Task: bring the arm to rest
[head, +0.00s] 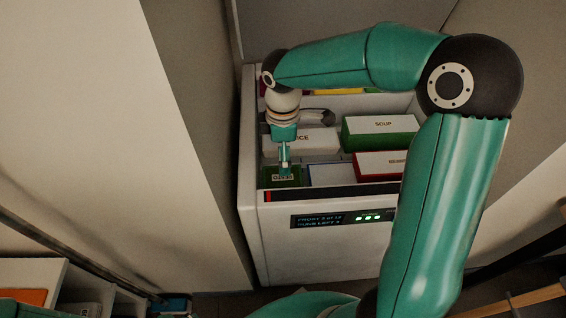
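My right arm rises from the lower right, bends at a dark elbow and reaches left over a white open-topped bin (250,190). Its gripper (284,168) points down at a small dark green box (270,181) with a white label in the bin's front left corner. The fingers are seen edge-on and overlap the box in the picture. I cannot tell whether they touch or grip it. My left gripper is not in view.
The bin also holds a green box labelled SOUP (380,133), a red box (375,165) and a white-topped box (318,140) partly hidden by my wrist. Its front has a lit display (345,218). Pale panels flank it. A shelf unit with compartments (50,272) stands lower left.

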